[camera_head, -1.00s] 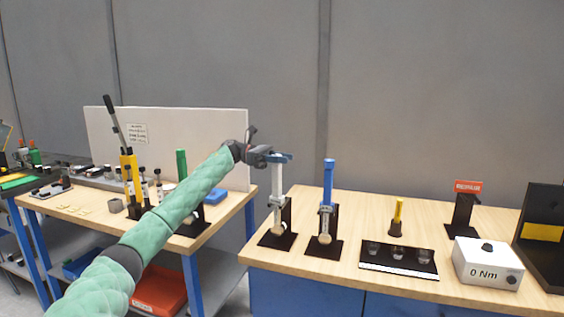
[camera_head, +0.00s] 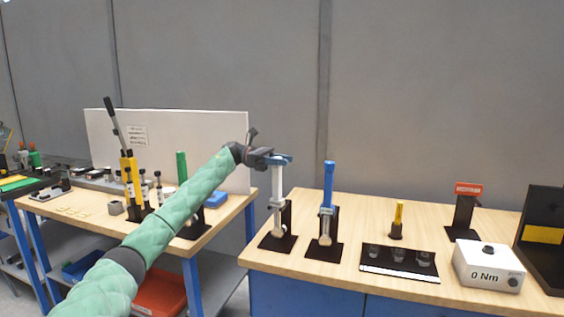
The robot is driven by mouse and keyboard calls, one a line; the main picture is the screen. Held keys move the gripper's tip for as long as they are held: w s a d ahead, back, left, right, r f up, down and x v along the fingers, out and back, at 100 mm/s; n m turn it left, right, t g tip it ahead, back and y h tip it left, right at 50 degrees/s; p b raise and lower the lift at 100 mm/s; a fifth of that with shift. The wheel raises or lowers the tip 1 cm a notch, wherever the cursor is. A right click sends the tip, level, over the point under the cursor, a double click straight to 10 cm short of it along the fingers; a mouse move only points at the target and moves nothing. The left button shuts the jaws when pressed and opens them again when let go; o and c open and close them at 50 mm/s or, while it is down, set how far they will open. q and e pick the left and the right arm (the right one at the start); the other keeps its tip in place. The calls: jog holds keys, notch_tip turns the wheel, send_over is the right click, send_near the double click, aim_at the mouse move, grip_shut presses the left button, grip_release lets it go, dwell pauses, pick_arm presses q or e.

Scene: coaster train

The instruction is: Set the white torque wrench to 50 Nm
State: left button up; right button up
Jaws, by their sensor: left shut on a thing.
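The white torque wrench (camera_head: 277,190) stands upright in a black stand (camera_head: 279,241) at the left end of the right workbench. The scale on the wrench is too small to read. A blue torque wrench (camera_head: 328,184) stands upright in its own black stand just to the right. My right gripper does not show.
A white tester box (camera_head: 484,266) reading 0 Nm stands at the right. A black tray with sockets (camera_head: 400,262), a yellow tool (camera_head: 398,217) and a red-labelled stand (camera_head: 463,212) share the right bench (camera_head: 300,266). A second bench with a white board (camera_head: 215,140) stands left.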

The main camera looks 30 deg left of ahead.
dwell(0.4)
pick_arm(q)
jog(key=o, duration=1)
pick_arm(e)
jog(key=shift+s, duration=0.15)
pick_arm(q)
jog(key=shift+a, duration=0.25)
jog(key=shift+s+a+b, duration=0.15)
jog(key=shift+a+b, duration=0.15)
jog(key=shift+a, duration=0.9)
jog(key=shift+s+a+b, duration=0.2)
jog(key=shift+a+b, duration=0.15)
jog(key=shift+a, duration=0.9)
jog(key=shift+s+a+b, duration=0.15)
jog(key=shift+a+b, duration=0.15)
jog(key=shift+a, duration=0.9)
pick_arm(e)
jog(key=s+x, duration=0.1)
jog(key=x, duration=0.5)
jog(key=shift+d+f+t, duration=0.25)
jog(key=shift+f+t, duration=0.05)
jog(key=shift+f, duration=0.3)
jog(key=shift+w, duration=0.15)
